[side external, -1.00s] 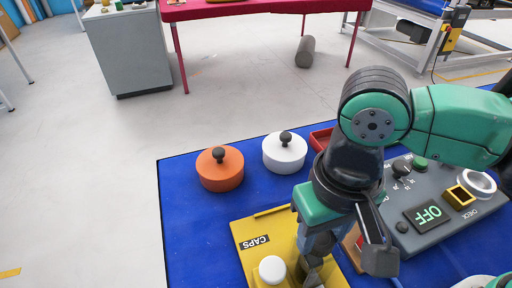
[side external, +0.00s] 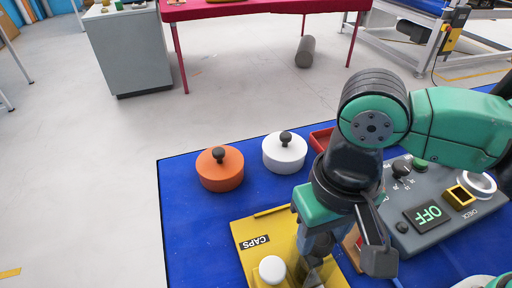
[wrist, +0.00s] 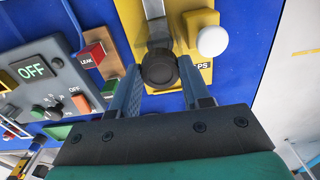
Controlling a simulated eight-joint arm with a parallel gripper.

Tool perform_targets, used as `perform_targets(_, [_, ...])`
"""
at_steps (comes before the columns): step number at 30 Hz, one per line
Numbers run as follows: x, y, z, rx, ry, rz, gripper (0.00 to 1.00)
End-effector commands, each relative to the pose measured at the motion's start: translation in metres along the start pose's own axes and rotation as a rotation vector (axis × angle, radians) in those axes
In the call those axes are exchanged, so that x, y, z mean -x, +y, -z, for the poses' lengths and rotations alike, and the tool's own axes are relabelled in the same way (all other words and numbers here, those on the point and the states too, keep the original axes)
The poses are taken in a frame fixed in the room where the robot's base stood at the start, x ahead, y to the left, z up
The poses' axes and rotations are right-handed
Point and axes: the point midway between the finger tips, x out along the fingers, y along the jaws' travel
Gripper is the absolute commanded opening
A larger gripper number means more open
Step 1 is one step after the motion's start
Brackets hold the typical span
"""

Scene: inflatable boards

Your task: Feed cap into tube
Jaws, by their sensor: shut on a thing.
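My gripper (wrist: 160,78) is low over the yellow tray marked CAPS (side external: 248,228). Its fingers are closed on either side of a dark round cap (wrist: 159,70) in the wrist view. A grey bar-like part (wrist: 156,22) extends from behind the dark cap; I cannot tell whether they are joined. In the side view the fingertips (side external: 312,262) are near the tray, and the dark cap is not clearly visible. A white round cap (side external: 271,269) sits on the tray beside the gripper; it also shows in the wrist view (wrist: 212,41). I cannot identify a tube for certain.
A grey control box (side external: 425,218) reading OFF stands right of my gripper, with a yellow square socket (side external: 459,197) and a white ring (side external: 480,182) on it. An orange lidded pot (side external: 220,172) and a white one (side external: 284,155) stand behind the tray on the blue mat (side external: 190,215).

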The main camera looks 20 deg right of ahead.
Motion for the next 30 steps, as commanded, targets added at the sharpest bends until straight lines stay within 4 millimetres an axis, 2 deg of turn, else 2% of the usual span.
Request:
perform_targets(12, [0.0000,0.0000,0.0000,0.000,0.000,0.000,0.00])
perform_targets(13, [0.0000,0.0000,0.0000,0.000,0.000,0.000,0.45])
perform_targets(16, [0.0000,0.0000,0.0000,0.000,0.000,0.000,0.73])
perform_targets(17, [0.0000,0.0000,0.0000,0.000,0.000,0.000,0.79])
perform_targets(23, [0.0000,0.0000,0.0000,0.000,0.000,0.000,0.79])
perform_targets(26, [0.0000,0.0000,0.0000,0.000,0.000,0.000,1.00])
perform_targets(30, [0.0000,0.0000,0.0000,0.000,0.000,0.000,1.00])
